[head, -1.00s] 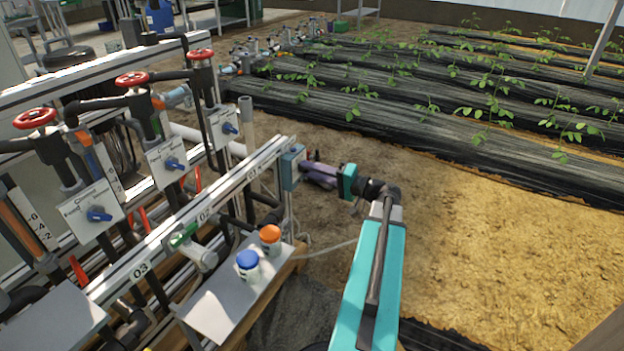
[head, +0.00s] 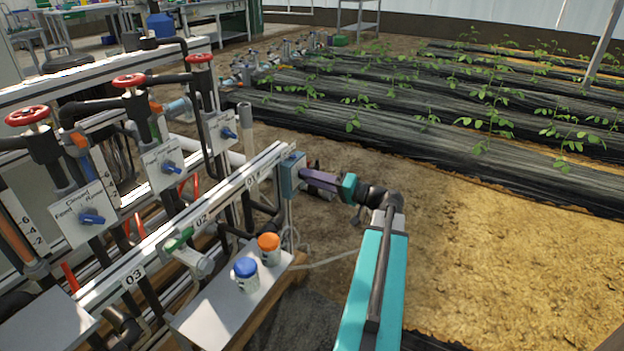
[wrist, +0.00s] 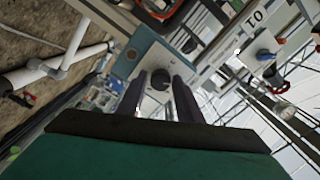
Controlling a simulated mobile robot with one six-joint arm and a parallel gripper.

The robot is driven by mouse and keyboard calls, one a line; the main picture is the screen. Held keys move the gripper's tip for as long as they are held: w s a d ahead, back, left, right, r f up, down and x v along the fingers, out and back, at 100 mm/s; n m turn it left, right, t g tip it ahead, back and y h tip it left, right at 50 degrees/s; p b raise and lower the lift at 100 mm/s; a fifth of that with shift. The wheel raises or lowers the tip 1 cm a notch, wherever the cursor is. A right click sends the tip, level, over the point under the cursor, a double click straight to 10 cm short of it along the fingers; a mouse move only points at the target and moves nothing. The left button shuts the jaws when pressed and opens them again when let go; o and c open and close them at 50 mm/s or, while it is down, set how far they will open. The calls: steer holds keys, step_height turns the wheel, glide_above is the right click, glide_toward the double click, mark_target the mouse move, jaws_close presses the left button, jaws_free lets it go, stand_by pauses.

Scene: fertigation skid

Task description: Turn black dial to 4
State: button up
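The black dial (wrist: 160,79) is a round knob on a pale plate of a blue-grey box (wrist: 140,55). In the head view my gripper (head: 308,177) reaches the box from the right. The dial's numbers and pointer are not readable.
Panels with blue knobs (head: 90,217) and red handwheels (head: 27,115) stand at left. A jar with a blue lid (head: 245,273) and one with an orange lid (head: 269,249) stand on a shelf below the box. Bare soil (head: 480,270) lies open at right.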

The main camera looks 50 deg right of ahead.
steer(key=shift+o, duration=0.9)
steer(key=p+v, duration=0.4)
steer(key=v, duration=0.9)
steer(key=shift+s, duration=0.4)
steer(key=shift+s, duration=0.1)
